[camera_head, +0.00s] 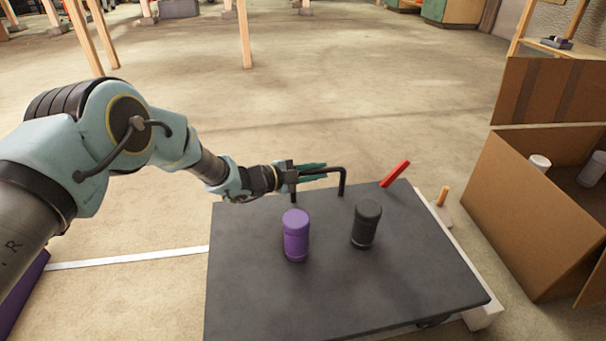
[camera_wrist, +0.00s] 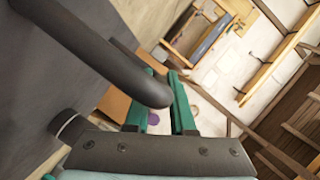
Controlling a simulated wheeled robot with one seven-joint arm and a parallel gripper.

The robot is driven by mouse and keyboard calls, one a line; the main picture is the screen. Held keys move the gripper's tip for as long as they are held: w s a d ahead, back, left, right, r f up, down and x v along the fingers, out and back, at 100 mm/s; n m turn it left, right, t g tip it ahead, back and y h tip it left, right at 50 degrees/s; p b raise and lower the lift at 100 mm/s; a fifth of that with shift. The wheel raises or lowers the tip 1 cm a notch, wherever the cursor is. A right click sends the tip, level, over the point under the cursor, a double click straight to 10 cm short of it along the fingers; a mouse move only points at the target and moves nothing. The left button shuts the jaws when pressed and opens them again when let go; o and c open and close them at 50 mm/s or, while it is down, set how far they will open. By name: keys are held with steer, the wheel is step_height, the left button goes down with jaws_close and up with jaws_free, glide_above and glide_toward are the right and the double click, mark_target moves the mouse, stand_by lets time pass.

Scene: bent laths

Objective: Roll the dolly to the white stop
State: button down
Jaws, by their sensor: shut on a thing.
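The dolly (camera_head: 340,292) is a flat dark grey platform in the lower middle of the head view. A black bent handle (camera_head: 343,182) rises from its far edge. My gripper (camera_head: 312,168) reaches in from the left and is shut on the handle's upper bar. In the wrist view the thick dark handle (camera_wrist: 115,68) runs up to the green fingers (camera_wrist: 172,100), which partly hide behind it. A low white bar (camera_head: 485,313) lies along the dolly's right side; I cannot tell whether they touch. A flat white strip (camera_head: 130,258) lies on the floor to the left.
A purple canister (camera_head: 296,236) and a black canister (camera_head: 366,224) stand upright on the dolly. A red lever (camera_head: 395,174) is at its far right corner. An open cardboard box (camera_head: 520,215) stands close on the right, near a wooden peg (camera_head: 442,196).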

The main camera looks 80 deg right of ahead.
steer(key=shift+s+d, duration=0.1)
steer(key=shift+s, duration=0.2)
steer(key=c, duration=0.8)
jaws_free()
steer(key=shift+o, duration=0.2)
steer(key=p+v, duration=0.4)
steer(key=v, duration=0.6)
steer(key=shift+w+p, duration=0.3)
steer(key=shift+p, duration=0.05)
steer(key=shift+w+r, duration=0.1)
